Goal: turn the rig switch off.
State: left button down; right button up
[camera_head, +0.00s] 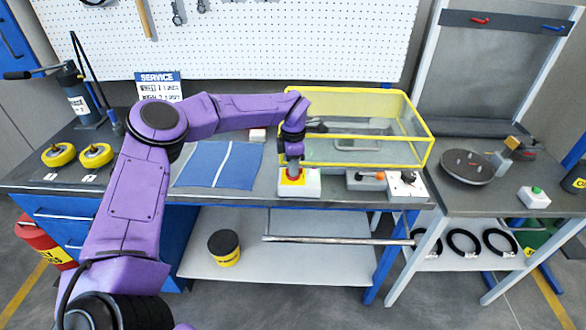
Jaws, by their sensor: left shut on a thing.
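My left purple arm reaches in from the left, and its gripper (294,170) points straight down onto a white box with a yellow top (312,186) at the bench's front edge. The gripper is shut on the red knob on that yellow top, which it mostly hides. To the right stand a grey box with an orange-knobbed lever (357,181) and a white box with a dark rotary switch (404,189). I cannot tell from their look which one is the rig switch, or the switch's position. My right gripper is not in view.
A yellow-framed clear enclosure (430,150) stands right behind the boxes. A blue mat (205,165) lies left of them. A dark round turntable (467,170) and a white box with a green button (534,198) are on the right bench. A pale bar (335,240) runs below the front edge.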

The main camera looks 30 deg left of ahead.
pick_arm(q)
jog(key=n+b, duration=0.1)
jog(key=n, duration=0.1)
jog(key=n+b, duration=0.2)
jog(key=shift+f+n, duration=0.2)
jog(key=shift+n, duration=0.1)
jog(key=n+b, duration=0.2)
jog(key=n, duration=0.1)
jog(key=shift+n+b, duration=0.3)
jog(key=n+b, duration=0.3)
jog(key=n, duration=0.1)
jog(key=shift+r+n+b, duration=0.15)
jog(key=shift+n+b, duration=0.85)
jog(key=shift+n, duration=1)
jog(key=c, duration=1.1)
grip_release()
jog(key=shift+c, duration=0.2)
jog(key=shift+r, duration=0.15)
